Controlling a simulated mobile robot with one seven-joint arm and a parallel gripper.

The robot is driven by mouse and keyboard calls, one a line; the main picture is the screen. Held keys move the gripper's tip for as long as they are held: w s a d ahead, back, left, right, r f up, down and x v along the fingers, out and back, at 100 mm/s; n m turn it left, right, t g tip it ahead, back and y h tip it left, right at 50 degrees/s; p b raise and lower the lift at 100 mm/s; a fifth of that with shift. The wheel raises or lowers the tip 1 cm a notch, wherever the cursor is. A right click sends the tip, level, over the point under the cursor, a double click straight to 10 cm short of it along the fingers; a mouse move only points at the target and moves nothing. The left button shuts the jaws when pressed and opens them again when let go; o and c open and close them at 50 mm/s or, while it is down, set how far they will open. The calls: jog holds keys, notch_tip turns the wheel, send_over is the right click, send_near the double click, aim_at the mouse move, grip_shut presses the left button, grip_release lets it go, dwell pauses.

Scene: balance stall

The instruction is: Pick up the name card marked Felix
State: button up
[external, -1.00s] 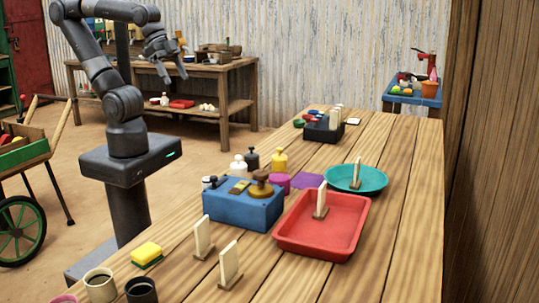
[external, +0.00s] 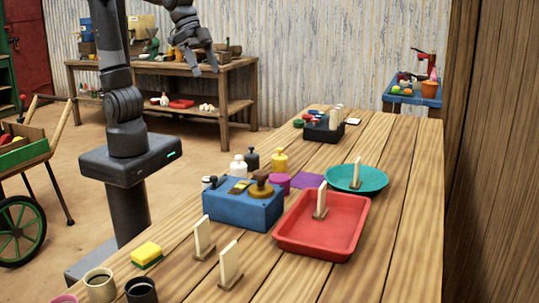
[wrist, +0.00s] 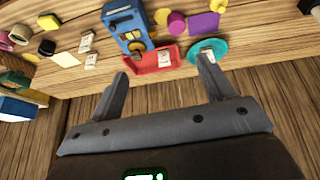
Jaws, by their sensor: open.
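Upright name cards stand on the wooden table (external: 400,200). Two are at the near left, one card (external: 203,235) and another card (external: 229,264). A third card (external: 321,199) stands in the red tray (external: 290,248) and another card (external: 356,172) in the teal dish (external: 372,185). The wrist view shows the cards' faces, such as the tray card (wrist: 164,59) and the dish card (wrist: 207,54); the names are too small to read, so I cannot tell which is Felix. My gripper (external: 205,70) is open and empty, raised away from the table; its fingers also show in the wrist view (wrist: 162,70).
A dark holder (external: 322,131) with white pieces is at the far end. The table's right side is clear.

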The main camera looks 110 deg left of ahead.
jog(key=w+d+f, duration=0.2)
jog(key=w+d, duration=0.6)
jog(key=w, duration=0.3)
send_over(233, 279)
jog(key=s, duration=0.1)
jog(key=shift+m+g, duration=0.3)
jog(key=f, duration=2.5)
jog(key=shift+s+a+f, duration=0.15)
jog(key=shift+a+f, duration=0.15)
jog(key=shift+f, duration=0.1)
jog(key=x, duration=0.5)
jog(key=shift+s+d+f, duration=0.1)
jog(key=shift+s+f, duration=0.1)
jog(key=shift+s, duration=0.1)
jog(key=c, duration=1.1)
